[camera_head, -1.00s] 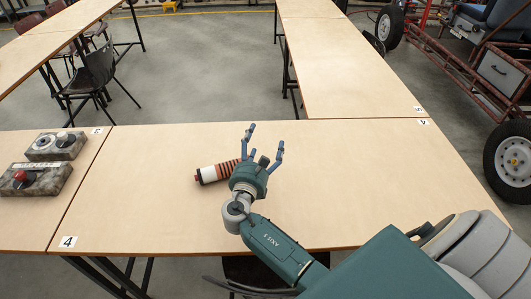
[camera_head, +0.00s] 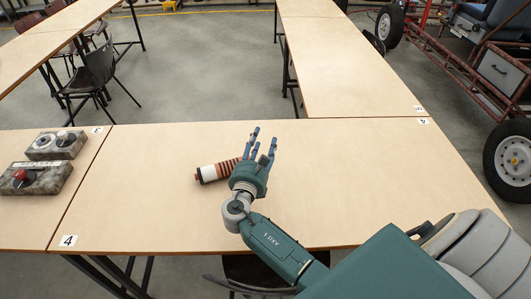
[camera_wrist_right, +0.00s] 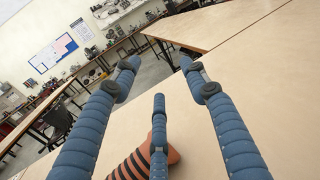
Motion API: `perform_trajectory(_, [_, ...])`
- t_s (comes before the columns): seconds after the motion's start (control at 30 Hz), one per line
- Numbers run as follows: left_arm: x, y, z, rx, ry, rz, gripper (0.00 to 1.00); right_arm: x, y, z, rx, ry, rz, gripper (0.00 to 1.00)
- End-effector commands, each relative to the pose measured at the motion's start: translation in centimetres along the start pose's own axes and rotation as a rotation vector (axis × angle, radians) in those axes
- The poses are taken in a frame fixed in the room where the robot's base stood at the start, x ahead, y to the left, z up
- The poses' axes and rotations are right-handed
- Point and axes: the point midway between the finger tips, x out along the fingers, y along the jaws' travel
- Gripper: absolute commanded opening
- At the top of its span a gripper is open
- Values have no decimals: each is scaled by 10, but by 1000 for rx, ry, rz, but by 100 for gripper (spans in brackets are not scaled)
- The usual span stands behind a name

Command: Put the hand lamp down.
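The hand lamp, a cylinder with a white and red end and an orange-and-black striped body (camera_head: 226,168), lies on its side on the wooden table. Its right end is hidden behind my right gripper (camera_head: 262,143). In the right wrist view the striped body (camera_wrist_right: 138,164) shows low in the picture, partly behind the middle finger. The fingers of my right gripper (camera_wrist_right: 157,80) are extended and apart, with nothing between their tips. Whether the hand touches the lamp's hidden end I cannot tell. My left gripper is not in view.
Two control boxes, one with a red button (camera_head: 36,178) and one with a pale knob (camera_head: 56,145), stand on the left table. The table (camera_head: 370,190) is bare right of the lamp. A kart chassis with a wheel (camera_head: 509,160) stands beyond the right edge.

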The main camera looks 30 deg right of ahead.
Motion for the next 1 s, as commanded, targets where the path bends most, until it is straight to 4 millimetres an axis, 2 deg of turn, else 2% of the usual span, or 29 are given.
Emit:
perform_trajectory(0.03, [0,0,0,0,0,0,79,0,0,0,0,0,0,59])
perform_trajectory(0.13, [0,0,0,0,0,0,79,0,0,0,0,0,0,79])
perform_trajectory(0.17, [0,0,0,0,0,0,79,0,0,0,0,0,0,82])
perform_trajectory(0.57, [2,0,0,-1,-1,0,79,-6,0,-1,0,0,1,82])
perform_trajectory(0.67, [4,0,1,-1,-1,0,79,-18,0,-2,0,1,2,82])
perform_trajectory(1.0, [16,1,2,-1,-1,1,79,-79,-5,-4,1,2,1,82])
